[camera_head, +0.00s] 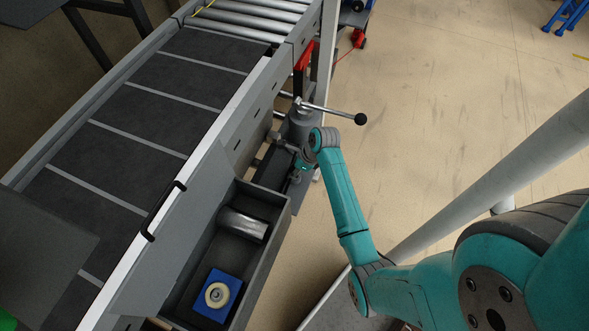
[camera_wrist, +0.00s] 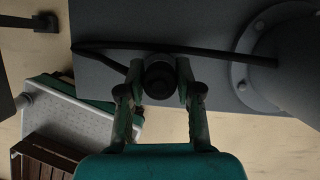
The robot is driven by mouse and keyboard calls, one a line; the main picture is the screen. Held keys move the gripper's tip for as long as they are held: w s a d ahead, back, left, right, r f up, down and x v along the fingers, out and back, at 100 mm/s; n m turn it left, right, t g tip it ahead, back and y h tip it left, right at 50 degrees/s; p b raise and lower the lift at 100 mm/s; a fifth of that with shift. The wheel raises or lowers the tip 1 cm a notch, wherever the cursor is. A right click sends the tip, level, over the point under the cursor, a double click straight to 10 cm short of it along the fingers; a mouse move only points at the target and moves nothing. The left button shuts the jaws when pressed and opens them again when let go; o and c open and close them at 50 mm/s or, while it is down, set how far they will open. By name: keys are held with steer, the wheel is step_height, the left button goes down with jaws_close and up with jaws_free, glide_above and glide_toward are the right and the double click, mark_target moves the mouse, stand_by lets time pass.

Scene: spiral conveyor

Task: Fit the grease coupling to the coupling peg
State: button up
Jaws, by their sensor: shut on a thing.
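In the wrist view my gripper (camera_wrist: 158,90) is shut on a dark round piece, which looks like the grease coupling (camera_wrist: 158,79). It sits between the two fingertips, in front of a grey plate. A black hose (camera_wrist: 205,48) passes close behind it. I cannot tell whether the coupling touches the plate or a peg. In the head view my gripper (camera_head: 298,168) is low beside the conveyor, just below a grey pump-like body (camera_head: 301,124) with a lever. The coupling is too small to make out there. I cannot pick out the coupling peg in either view.
An open grey drawer (camera_head: 284,222) holds a metallic cylinder (camera_head: 243,224) and a blue block (camera_head: 219,296) with a pale ring. The conveyor (camera_head: 150,100) runs along the left. In the wrist view a flanged grey cylinder (camera_wrist: 290,60) stands right and a brown crate (camera_wrist: 42,158) lower left.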

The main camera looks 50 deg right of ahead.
steer(key=o, duration=1)
steer(key=shift+f, duration=0.1)
steer(key=shift+o, duration=0.2)
steer(key=v, duration=1.2)
